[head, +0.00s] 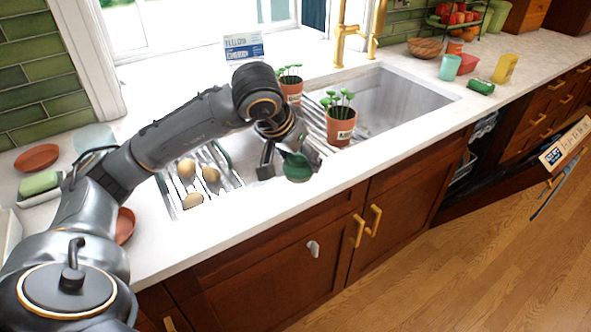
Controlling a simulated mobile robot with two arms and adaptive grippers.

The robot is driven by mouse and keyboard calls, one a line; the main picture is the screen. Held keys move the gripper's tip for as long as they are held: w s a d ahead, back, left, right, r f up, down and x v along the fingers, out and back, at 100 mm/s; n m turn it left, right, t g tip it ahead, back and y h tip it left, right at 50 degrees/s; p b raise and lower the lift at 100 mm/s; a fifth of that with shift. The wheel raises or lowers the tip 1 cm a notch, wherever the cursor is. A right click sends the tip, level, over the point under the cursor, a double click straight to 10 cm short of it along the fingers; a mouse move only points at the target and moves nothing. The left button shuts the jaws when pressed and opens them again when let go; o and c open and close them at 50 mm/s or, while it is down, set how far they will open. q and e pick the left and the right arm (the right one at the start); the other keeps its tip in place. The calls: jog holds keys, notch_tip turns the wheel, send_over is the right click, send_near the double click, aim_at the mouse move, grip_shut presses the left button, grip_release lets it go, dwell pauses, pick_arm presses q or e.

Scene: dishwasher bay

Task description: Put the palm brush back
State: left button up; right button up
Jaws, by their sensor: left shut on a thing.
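The palm brush, which I take to be the round dark green thing (297,168), is in my left gripper (289,156). My left gripper is shut on it and holds it over the front part of the sink (385,98). The gripper points down, and its fingers partly hide the brush's top. I cannot tell how far the brush is above the surface below. My right gripper is not in view.
Potted seedlings (341,129) stand on the sink's rack, right of my gripper. Potatoes (210,174) lie on a rack at left. A green sponge (40,183) sits in a tray at far left. The dishwasher door (565,143) is open at right. A green can (481,86) lies on the counter.

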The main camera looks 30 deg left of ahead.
aim_at(296, 171)
pick_arm(q)
jog(key=shift+w+a+f, duration=0.3)
jog(key=shift+a+f, duration=0.05)
jog(key=shift+f, duration=0.2)
jog(key=shift+w+a+f, duration=0.25)
jog(key=shift+a+f, duration=0.1)
jog(key=shift+f, duration=0.15)
jog(key=shift+w+a+f+p, duration=0.1)
jog(key=shift+f+p, duration=0.15)
jog(key=shift+f, duration=0.7)
jog(key=shift+w+a+f+p, duration=0.1)
jog(key=shift+f+p, duration=0.1)
jog(key=shift+f, duration=0.7)
jog(key=shift+f, duration=0.15)
jog(key=o, duration=1)
jog(key=shift+r, duration=0.25)
jog(key=v, duration=1.2)
jog(key=shift+b, duration=0.3)
